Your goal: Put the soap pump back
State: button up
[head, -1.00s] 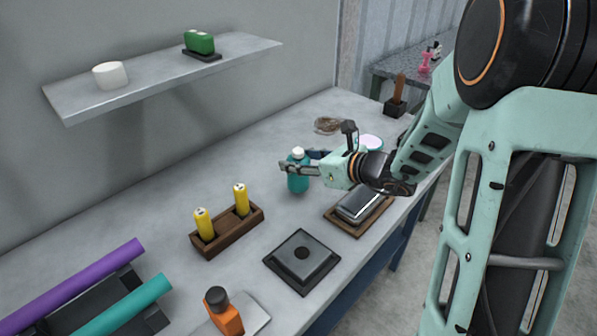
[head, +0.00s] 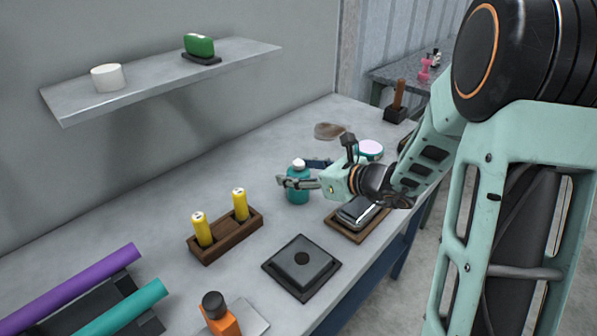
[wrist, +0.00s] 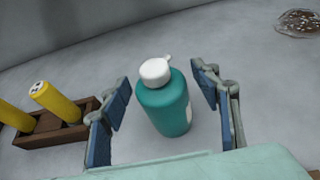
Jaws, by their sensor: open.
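The soap pump is a teal bottle with a white pump top (head: 298,164), standing upright on the grey workbench. It also shows in the wrist view, where its teal body (wrist: 165,108) has part of a pale label at the right. My gripper (head: 299,174) is open at the bottle, one finger in front of it and the blue-padded other finger behind. In the wrist view the open gripper (wrist: 161,92) has its two blue-padded fingers on either side of the bottle, with gaps showing on both sides.
A wooden holder with yellow cylinders (head: 226,237) stands left of the bottle. A black square plate (head: 302,266) and a wooden tray (head: 345,227) lie nearer. An orange bottle (head: 220,318) is at the front. A wall shelf (head: 150,82) carries a white cylinder and a green block.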

jog(key=shift+r, duration=0.2)
jog(key=p+v, duration=0.1)
jog(key=v, duration=1.1)
jog(key=shift+p, duration=0.3)
